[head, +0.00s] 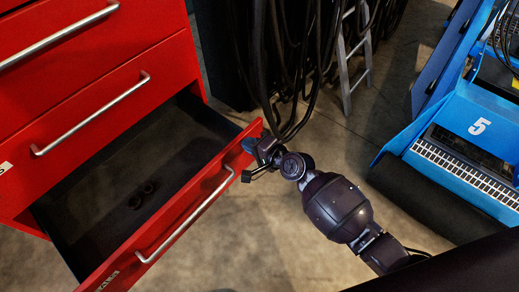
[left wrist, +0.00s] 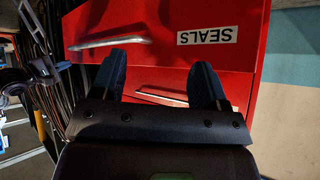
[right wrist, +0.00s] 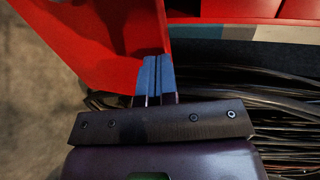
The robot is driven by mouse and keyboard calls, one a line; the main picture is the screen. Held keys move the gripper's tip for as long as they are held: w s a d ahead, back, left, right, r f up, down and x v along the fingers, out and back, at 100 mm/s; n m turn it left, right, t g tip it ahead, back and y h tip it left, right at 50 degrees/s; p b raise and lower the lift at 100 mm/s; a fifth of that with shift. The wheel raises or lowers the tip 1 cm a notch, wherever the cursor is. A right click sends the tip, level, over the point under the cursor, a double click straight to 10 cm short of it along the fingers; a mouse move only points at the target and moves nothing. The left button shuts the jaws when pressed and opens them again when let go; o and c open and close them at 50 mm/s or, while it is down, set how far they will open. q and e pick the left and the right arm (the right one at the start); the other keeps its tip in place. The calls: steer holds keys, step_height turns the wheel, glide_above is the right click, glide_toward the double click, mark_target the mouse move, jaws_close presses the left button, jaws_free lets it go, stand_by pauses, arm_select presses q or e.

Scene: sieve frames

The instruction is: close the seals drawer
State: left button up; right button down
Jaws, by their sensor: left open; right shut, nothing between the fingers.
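The red seals drawer (head: 186,218) stands open at the lower left of the head view, with a metal handle along its front. Its SEALS label (left wrist: 207,35) shows upside down in the left wrist view. A few small dark rings (head: 142,195) lie inside. My right gripper (head: 250,146) is shut and empty at the right end of the drawer front; in the right wrist view its blue fingertips (right wrist: 155,75) overlap the red panel's edge, and I cannot tell whether they touch. My left gripper (left wrist: 160,76) is open and empty, facing the red front; it is outside the head view.
The red cabinet (head: 150,118) has further closed drawers above the open one. Black cables (head: 285,60) hang behind, near a ladder (head: 353,50). A blue unit marked 5 (head: 462,112) stands at the right. Bare floor (head: 280,235) lies in front of the drawer.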

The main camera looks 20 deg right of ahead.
arm_select(q)
steer(key=shift+w+r, duration=0.15)
steer(key=shift+w, duration=0.1)
arm_select(e)
steer(key=shift+w+a, duration=0.2)
steer(key=shift+w, duration=0.1)
arm_select(q)
steer(key=shift+s, duration=0.1)
arm_select(e)
steer(key=shift+w, duration=0.1)
